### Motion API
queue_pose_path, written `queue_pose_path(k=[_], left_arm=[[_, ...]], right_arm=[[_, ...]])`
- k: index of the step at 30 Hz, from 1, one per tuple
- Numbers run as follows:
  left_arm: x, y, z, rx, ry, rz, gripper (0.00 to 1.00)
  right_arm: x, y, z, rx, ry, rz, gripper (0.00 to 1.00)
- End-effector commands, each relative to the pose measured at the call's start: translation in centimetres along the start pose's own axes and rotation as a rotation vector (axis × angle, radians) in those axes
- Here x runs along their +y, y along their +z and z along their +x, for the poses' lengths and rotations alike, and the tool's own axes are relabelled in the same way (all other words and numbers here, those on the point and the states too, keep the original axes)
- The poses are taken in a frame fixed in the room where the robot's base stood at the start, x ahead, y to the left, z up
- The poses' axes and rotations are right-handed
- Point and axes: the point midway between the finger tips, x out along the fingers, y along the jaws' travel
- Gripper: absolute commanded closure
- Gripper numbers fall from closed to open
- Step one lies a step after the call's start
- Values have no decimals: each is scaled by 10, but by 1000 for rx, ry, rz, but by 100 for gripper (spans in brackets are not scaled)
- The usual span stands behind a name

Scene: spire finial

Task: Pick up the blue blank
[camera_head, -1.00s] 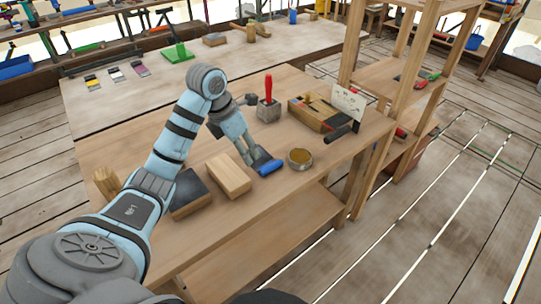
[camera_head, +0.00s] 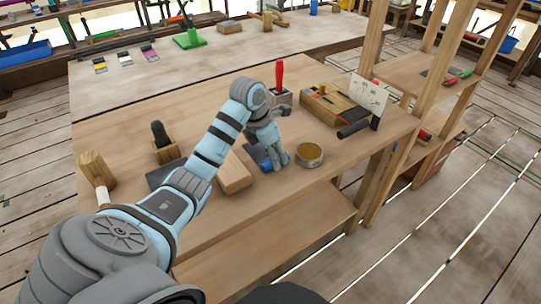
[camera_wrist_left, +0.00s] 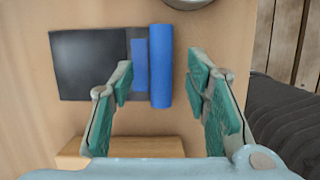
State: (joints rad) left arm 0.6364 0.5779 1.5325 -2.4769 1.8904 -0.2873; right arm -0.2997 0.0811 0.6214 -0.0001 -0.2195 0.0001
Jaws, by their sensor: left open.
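The blue blank (camera_wrist_left: 161,66) is a blue cylinder in the left wrist view, lying along the right edge of a dark flat plate (camera_wrist_left: 85,65). A smaller flat blue patch (camera_wrist_left: 140,66) lies beside it on the plate. In the head view the blue blank (camera_head: 265,163) is mostly hidden by my left gripper (camera_head: 278,164). My left gripper (camera_wrist_left: 160,62) is open over the blank, with one finger on each side of it in the wrist view. Whether the fingers touch it cannot be told. My right gripper is not in view.
A round tin (camera_head: 309,155) stands close to the right of the left gripper. A pale wooden block (camera_head: 234,173) lies close to its left. A red-handled tool (camera_head: 279,76) in a grey block and a wooden box (camera_head: 335,108) stand behind.

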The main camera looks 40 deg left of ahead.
Motion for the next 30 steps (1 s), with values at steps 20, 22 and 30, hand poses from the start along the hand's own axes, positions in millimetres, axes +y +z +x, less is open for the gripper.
queue_pose_path(k=[20,22,30], left_arm=[[-1,0,19,0,0,2,57],[-1,0,20,0,-1,2,57],[-1,-1,20,0,0,3,57]], right_arm=[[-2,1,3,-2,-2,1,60],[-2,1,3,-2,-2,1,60],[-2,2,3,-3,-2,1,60]])
